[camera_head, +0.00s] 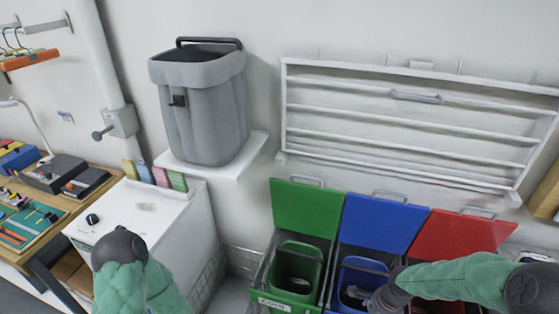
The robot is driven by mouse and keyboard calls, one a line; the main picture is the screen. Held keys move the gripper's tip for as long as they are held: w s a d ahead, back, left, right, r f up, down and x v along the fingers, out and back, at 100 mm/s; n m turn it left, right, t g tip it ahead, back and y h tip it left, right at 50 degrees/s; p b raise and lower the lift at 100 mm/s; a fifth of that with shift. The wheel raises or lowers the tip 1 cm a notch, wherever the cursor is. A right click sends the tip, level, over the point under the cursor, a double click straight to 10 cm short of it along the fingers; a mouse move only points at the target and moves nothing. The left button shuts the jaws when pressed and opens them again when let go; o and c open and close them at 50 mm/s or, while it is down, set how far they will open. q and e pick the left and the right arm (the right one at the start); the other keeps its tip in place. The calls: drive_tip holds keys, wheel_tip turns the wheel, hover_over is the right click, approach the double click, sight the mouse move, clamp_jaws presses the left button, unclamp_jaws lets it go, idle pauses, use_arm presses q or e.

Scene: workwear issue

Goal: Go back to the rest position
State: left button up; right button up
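My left arm, in a green sleeve, comes up at the lower left and shows a dark rounded joint; its gripper is not in view. My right arm, also in a green sleeve, reaches in from the right edge. Its dark wrist and gripper (374,301) are over the front right part of the blue bin (345,276). The fingers are small and partly cut off by the bottom edge, so I cannot tell whether they are open or shut. Something grey and whitish shows inside the blue bin, beside the gripper; I cannot tell what it is.
Raised green (307,207), blue (382,222) and red (470,236) lids stand behind the bins. A green bin (296,272) is left of the blue one. A grey bin (205,110) sits on a wall shelf. A white cabinet (150,222) and cluttered workbench (62,207) are at left.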

drive_tip(key=s+a+f+n+y, duration=0.1)
drive_tip(key=s+a+f+n, duration=0.4)
drive_tip(key=a+f+n, duration=0.2)
drive_tip(key=s+a+f+n+y, duration=0.1)
drive_tip(key=s+a+f+n, duration=0.4)
drive_tip(key=a, duration=0.5)
drive_tip(key=shift+s+a+f+n, duration=0.15)
drive_tip(key=shift+a+f+n, duration=0.1)
drive_tip(key=shift+f+n, duration=1.1)
